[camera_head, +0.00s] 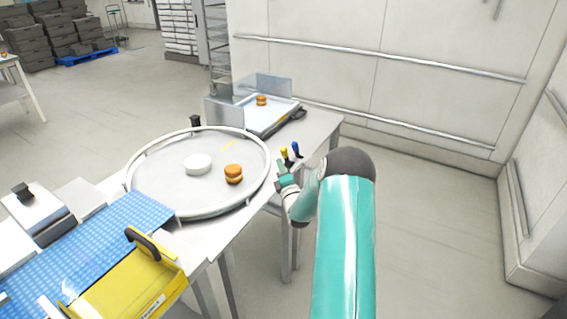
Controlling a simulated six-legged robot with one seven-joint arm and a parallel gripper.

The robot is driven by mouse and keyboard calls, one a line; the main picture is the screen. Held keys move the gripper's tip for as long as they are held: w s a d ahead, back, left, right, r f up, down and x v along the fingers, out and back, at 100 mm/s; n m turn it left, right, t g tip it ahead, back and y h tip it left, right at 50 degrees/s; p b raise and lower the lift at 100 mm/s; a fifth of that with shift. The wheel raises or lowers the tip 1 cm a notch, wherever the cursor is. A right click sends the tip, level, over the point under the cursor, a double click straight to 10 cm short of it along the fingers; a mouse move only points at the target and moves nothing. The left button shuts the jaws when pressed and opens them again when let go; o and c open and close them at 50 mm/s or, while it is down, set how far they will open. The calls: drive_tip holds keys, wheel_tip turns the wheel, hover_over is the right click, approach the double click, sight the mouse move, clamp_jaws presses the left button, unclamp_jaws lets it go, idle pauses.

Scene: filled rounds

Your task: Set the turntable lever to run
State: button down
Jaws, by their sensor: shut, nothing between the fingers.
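The round grey turntable (188,162) has a pale raised rim and stands in the middle of the table. On it are a white round piece (197,164) and a filled orange-brown round (233,174). Two small upright handles, one yellow (284,152) and one blue (295,148), show at the table's right edge. I cannot tell which one is the turntable lever or how it is set. My gripper (282,167) is shut and empty, just below the yellow handle in the picture. I cannot tell whether it touches it; the handles' bases are hidden.
A blue conveyor belt (85,252) and a yellow machine cover (130,285) with a dark handle lie at the front left. A tray (270,116) with another filled round (261,100) stands behind the turntable. A railed wall (400,60) closes the back. The floor at right is clear.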

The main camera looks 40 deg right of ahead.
drive_tip(key=shift+w+d+r, duration=0.2)
drive_tip(key=shift+d, duration=0.2)
drive_tip(key=shift+w+d+r, duration=0.15)
drive_tip(key=shift+d, duration=0.25)
drive_tip(key=shift+r, duration=0.15)
